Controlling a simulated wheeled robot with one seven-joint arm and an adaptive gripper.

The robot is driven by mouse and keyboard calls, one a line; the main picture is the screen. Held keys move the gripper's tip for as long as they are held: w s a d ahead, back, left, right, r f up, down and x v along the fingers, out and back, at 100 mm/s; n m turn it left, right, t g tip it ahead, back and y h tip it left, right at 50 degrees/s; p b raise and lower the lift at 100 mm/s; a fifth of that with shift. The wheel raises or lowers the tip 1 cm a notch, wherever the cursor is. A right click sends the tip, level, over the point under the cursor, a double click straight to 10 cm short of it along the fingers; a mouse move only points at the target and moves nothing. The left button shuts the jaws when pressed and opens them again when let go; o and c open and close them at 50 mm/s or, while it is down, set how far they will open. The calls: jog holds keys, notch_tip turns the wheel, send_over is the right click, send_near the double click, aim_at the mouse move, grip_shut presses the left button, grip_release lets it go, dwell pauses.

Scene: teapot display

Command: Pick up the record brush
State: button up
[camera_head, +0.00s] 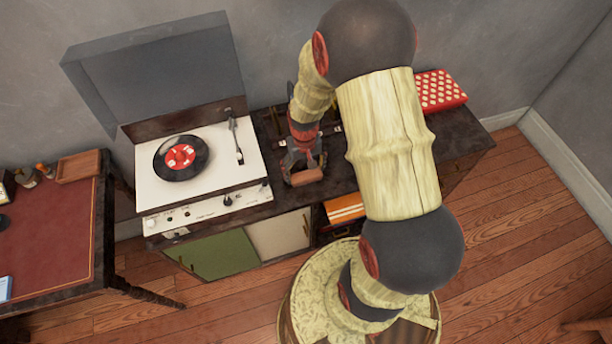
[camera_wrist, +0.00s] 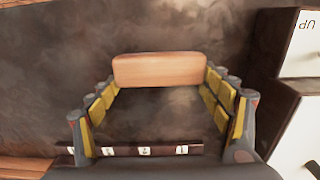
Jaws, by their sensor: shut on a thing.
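The record brush is a small wooden block (camera_wrist: 160,68) with rounded edges. In the wrist view it spans the space between the two fingertips of my gripper (camera_wrist: 163,80), which is shut on its ends. In the head view the brush (camera_head: 306,177) shows as a brown block at the front of the dark cabinet top, below my gripper (camera_head: 302,164). I cannot tell whether it touches the cabinet top or is held just above it.
A record player (camera_head: 199,205) with a black record (camera_head: 181,157) stands left of my gripper. A dark strip with numbered labels (camera_wrist: 140,150) lies near my fingers. A red dotted box (camera_head: 440,90) sits at the back right. A red-topped desk (camera_head: 50,235) stands left.

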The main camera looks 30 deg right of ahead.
jog(key=shift+r+p, duration=0.4)
jog(key=shift+r, duration=0.25)
notch_tip(320, 180, up, 3)
jog(key=shift+s+f+p, duration=0.15)
jog(key=shift+p, duration=0.5)
jog(key=s+a+r+p, duration=0.4)
jog(key=s+r, duration=0.5)
jog(key=s, duration=0.4)
jog(key=shift+s, duration=0.1)
